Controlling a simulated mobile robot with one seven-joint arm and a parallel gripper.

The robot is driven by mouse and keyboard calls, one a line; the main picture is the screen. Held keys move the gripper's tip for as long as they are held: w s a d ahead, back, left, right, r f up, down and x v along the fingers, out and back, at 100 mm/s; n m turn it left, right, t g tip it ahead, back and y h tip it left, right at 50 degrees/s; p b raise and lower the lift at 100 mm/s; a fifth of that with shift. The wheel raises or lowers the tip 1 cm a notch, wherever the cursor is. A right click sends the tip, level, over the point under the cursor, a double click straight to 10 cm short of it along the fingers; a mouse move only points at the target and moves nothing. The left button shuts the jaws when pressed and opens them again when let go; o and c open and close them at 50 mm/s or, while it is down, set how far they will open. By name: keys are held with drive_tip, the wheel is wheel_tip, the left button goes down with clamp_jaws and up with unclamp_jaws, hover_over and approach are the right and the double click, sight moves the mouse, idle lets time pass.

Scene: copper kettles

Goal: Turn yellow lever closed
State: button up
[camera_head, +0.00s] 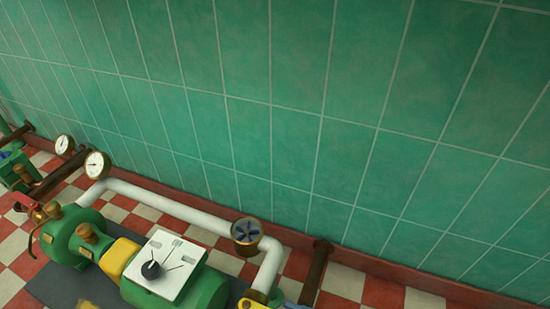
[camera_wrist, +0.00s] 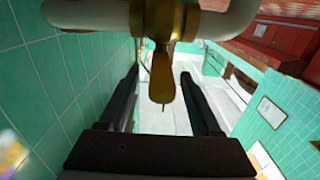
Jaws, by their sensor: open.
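The yellow lever (camera_wrist: 162,82) hangs from a brass valve body (camera_wrist: 166,18) at the top middle of the wrist view. The valve sits on a white pipe (camera_wrist: 90,14). My gripper (camera_wrist: 160,74) is open, with one dark finger on each side of the lever. I see gaps between both fingers and the lever, so it is not gripped. In the head view the white pipe (camera_head: 170,205) runs along the wall. A small yellow piece (camera_head: 250,304) shows at its lower right end, cut by the frame edge. I cannot tell whether it is the lever. My gripper is not seen there.
A green machine (camera_head: 62,240) with a white panel box (camera_head: 166,266) stands beside the pipe. A green tiled wall (camera_head: 300,150) is close behind.

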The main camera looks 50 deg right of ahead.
drive_tip(key=v, duration=0.8)
drive_tip(key=shift+s+p, duration=0.3)
drive_tip(key=shift+p, duration=0.1)
drive_tip(key=shift+d, duration=0.15)
